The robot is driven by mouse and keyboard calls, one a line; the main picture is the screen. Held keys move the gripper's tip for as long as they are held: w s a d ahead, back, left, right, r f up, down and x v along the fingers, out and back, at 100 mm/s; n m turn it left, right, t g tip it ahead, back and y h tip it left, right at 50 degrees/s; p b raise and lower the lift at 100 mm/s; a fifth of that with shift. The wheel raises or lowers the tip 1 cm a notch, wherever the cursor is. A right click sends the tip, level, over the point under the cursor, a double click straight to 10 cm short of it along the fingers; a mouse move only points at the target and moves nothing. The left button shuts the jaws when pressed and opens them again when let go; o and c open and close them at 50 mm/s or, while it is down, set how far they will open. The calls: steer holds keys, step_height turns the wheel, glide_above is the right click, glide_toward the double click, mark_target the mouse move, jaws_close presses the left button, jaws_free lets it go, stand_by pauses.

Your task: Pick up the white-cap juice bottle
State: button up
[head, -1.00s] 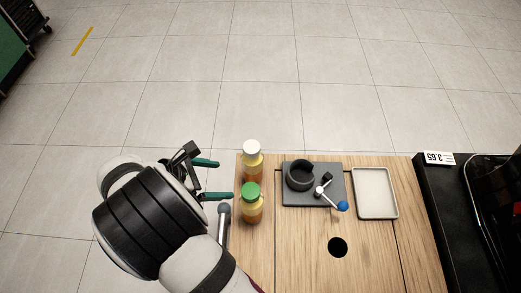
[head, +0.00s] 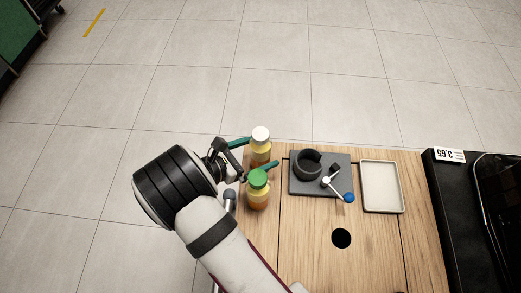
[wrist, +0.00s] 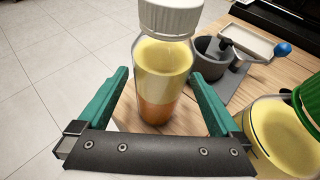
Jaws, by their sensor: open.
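The white-cap juice bottle (head: 261,151) stands upright at the table's far left corner, with yellow and orange juice in it.
A dark juicer base with a cup (head: 306,165) and a blue-knobbed lever (head: 348,197) stands right of the bottles. A pale tray (head: 402,207) lies farther right. The wooden table (head: 310,265) has a round dark hole (head: 341,238). The bare table front is clear.

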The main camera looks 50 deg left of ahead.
mark_target(260, 133)
steer(key=shift+w+f, duration=0.15)
steer(key=shift+w, duration=0.15)
jaws_close()
stand_by(0.3)
steer(key=shift+r, duration=0.2)
step_height(260, 133, up, 10)
steer(key=shift+f, duration=0.1)
steer(key=c, duration=0.6)
jaws_free()
jaws_close()
steer(key=shift+r, duration=4.2)
steer(key=shift+f, duration=1.75)
